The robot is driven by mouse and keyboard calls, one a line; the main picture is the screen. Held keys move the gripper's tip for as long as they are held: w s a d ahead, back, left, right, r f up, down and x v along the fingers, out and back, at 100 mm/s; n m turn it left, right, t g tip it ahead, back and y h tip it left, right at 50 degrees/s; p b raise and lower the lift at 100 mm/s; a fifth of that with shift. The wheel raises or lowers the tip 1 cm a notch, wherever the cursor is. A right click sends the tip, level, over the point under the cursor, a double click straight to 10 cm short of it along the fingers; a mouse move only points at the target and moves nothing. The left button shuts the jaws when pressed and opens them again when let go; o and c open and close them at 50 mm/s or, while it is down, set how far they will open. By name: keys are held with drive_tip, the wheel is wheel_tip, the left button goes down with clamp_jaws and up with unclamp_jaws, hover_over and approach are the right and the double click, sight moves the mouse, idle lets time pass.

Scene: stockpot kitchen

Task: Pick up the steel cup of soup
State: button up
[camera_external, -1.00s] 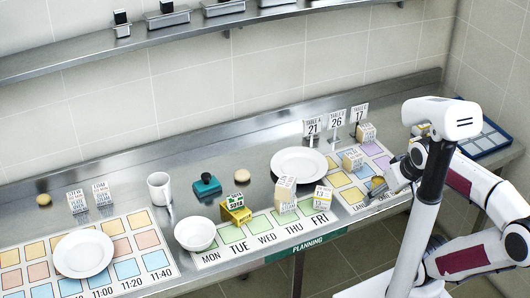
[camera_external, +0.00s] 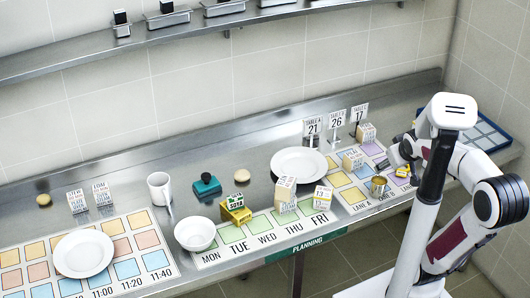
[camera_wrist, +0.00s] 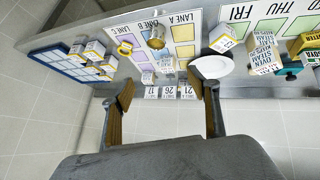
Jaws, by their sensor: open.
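The steel cup of soup (camera_external: 379,186) stands upright on the lane mat, near the front of the counter, and looks brassy with a handle. It also shows in the wrist view (camera_wrist: 157,38), beyond the fingertips and roughly between them. My gripper (camera_external: 395,161) is above the mat, up and to the right of the cup in the external view and apart from it. In the wrist view my gripper (camera_wrist: 168,90) has its two fingers spread wide with nothing between them. The cup's contents are too small to make out.
A white plate (camera_external: 299,162) and number signs (camera_external: 336,120) are to the left and behind. A blue tray (camera_external: 482,134) lies at the right.

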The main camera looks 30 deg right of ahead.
drive_tip(key=n+t+h, duration=0.1)
drive_tip(key=t+h, duration=0.1)
hover_over(385, 188)
drive_tip(key=d, duration=0.4)
wheel_tip(385, 188, down, 2)
drive_tip(key=w+d+f+n+t+y, duration=0.2)
drive_tip(key=w+d+f+n, duration=0.1)
drive_tip(key=d+f, duration=0.35)
drive_tip(key=s+a+f+t+y, duration=0.1)
drive_tip(key=s+a+f+y, duration=0.1)
drive_tip(key=f+y, duration=0.1)
drive_tip(key=s+a+f+t+y, duration=0.2)
drive_tip(key=f+y, duration=0.1)
drive_tip(key=f, duration=0.1)
drive_tip(key=s+a+f+n+t+y, duration=0.1)
drive_tip(key=s+a+f+y, duration=0.1)
drive_tip(key=f+y, duration=0.1)
drive_tip(key=shift+s+a+f+y, duration=0.15)
drive_tip(key=shift+s+a+f, duration=0.05)
drive_tip(key=shift+f, duration=0.25)
drive_tip(key=shift+s+a+f+y, duration=0.15)
drive_tip(key=shift+f, duration=0.25)
drive_tip(key=shift+s+a+f+t+y, duration=0.2)
drive_tip(key=shift+s+a+t+y, duration=0.1)
drive_tip(key=shift+a, duration=0.15)
drive_tip(key=shift+s+a+f+t+y, duration=0.2)
drive_tip(key=shift+a+t, duration=0.1)
drive_tip(key=shift+a, duration=0.1)
drive_tip(key=shift+r, duration=0.1)
drive_tip(key=shift+x, duration=1.3)
